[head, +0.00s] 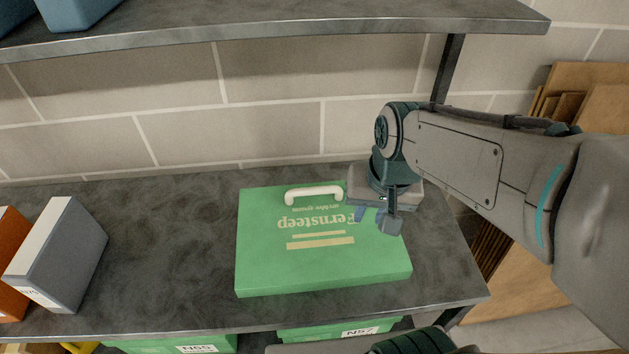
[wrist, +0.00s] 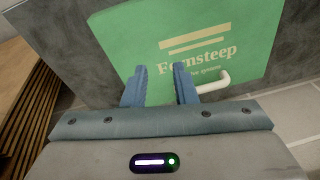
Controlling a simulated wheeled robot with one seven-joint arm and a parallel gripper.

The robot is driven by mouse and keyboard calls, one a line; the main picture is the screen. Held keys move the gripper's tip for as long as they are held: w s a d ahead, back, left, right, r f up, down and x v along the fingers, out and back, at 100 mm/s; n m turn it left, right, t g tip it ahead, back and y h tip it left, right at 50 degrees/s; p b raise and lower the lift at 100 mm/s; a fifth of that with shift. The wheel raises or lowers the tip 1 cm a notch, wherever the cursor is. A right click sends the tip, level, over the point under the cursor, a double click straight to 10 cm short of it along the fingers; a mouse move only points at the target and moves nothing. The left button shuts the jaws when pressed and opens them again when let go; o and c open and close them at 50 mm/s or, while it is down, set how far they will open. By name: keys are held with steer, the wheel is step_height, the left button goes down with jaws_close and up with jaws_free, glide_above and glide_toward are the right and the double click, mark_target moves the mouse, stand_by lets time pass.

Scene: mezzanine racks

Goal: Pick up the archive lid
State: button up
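The archive lid (head: 285,262) is a flat green lid with "Fernsteep" lettering and a white handle (head: 314,193) on its far edge. It lies on the dark shelf. My gripper (head: 375,219) is over the lid's right part, to the right of the handle. In the wrist view, the two blue fingers of my gripper (wrist: 160,85) are apart with nothing between them but the green surface behind. The lid (wrist: 235,45) fills the upper middle there, and the white handle (wrist: 213,84) shows just right of the right finger. I cannot tell whether the fingers touch the lid.
A grey box (head: 62,255) and an orange box (head: 12,262) stand at the shelf's left. An upper shelf (head: 280,25) runs above and a post (head: 447,70) stands behind my arm. Green boxes (head: 340,331) sit below. The shelf (head: 165,240) is bare left of the lid.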

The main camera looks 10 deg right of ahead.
steer(key=w+a+f+m+g+p, duration=0.1)
steer(key=w+a+f+m+g, duration=0.25)
steer(key=w+m, duration=0.2)
steer(key=m+t+h+p, duration=0.2)
steer(key=m+t+h, duration=0.2)
steer(key=m+h, duration=0.45)
glide_toward(309, 189)
steer(key=shift+m+g+y, duration=0.25)
steer(key=shift+m+y, duration=0.5)
steer(key=shift+m, duration=0.05)
steer(key=d+f, duration=0.2)
steer(key=w+d+f, duration=0.1)
steer(key=d+f, duration=0.1)
steer(key=shift+w+d, duration=0.15)
steer(key=shift+d, duration=0.1)
steer(key=shift+x, duration=2.7)
steer(key=shift+a+f, duration=0.1)
steer(key=shift+a, duration=0.05)
jaws_close()
